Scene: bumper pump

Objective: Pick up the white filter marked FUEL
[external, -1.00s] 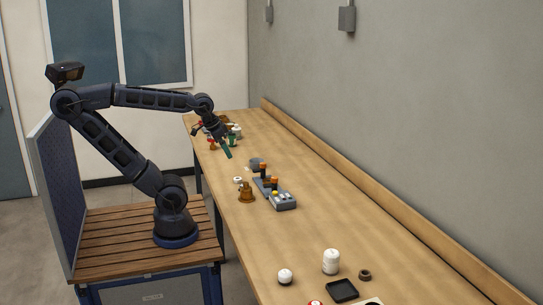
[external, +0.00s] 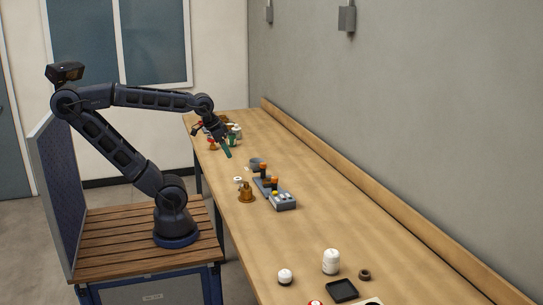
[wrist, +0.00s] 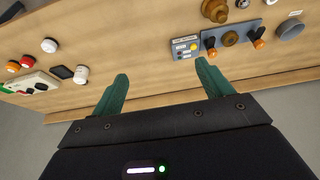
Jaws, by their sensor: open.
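Two white objects stand at the near end of the bench. One is a taller white cylinder (external: 331,261), also in the wrist view (wrist: 81,75); the other is a shorter, rounded white piece (external: 285,276), also in the wrist view (wrist: 49,45). I cannot read FUEL on either, so I cannot tell which is the filter. My gripper (external: 227,152) is above the far part of the bench, well away from both. In the wrist view its two green fingers (wrist: 162,72) are spread with nothing between them.
A grey panel with orange levers (external: 281,201) sits mid-bench beside a brass fitting (external: 246,194) and a grey cylinder (wrist: 291,28). A black tray (external: 342,291) and brown ring (external: 364,274) lie near the white cylinder. Several small parts crowd the far end. Bench between panel and white pieces is clear.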

